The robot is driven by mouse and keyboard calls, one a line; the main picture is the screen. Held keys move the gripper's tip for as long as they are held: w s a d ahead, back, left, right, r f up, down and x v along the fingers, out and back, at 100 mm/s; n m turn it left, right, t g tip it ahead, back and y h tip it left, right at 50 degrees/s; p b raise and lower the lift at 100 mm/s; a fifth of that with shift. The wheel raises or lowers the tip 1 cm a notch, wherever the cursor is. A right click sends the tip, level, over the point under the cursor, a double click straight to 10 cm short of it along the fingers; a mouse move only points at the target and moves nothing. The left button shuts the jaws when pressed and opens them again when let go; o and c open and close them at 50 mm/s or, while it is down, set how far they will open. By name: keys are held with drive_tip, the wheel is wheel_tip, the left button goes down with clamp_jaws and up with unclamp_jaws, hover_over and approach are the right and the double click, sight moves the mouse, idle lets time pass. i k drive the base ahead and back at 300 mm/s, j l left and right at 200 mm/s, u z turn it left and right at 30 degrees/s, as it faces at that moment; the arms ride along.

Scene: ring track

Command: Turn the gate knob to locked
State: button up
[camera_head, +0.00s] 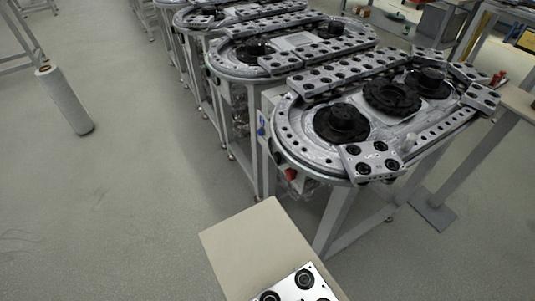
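The nearest ring track (283,133) is an oval metal table on a frame at the right, with black round discs (341,123) in its middle and linked metal carriages around its rim. A small pale knob-like piece (409,141) stands near its front right side. A small red part (290,174) shows under its left end, and a small blue part (261,131) sits at the frame's left edge. I cannot tell which of these, if any, is the gate knob, or its setting. My gripper is not in view.
A beige block-like surface (245,246) with a metal plate with round black parts (299,287) is at the bottom centre. More ring tracks (228,61) run in a row behind. A white roll (65,102) stands on the left.

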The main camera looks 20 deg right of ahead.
sight(290, 174)
drive_tip(key=j+u, duration=0.3)
drive_tip(key=j, duration=0.15)
drive_tip(key=i+j+u, duration=0.25)
drive_tip(key=j, duration=0.15)
drive_tip(key=i+j+z, duration=0.4)
drive_tip(key=k+l, duration=0.05)
drive_tip(key=l, duration=0.05)
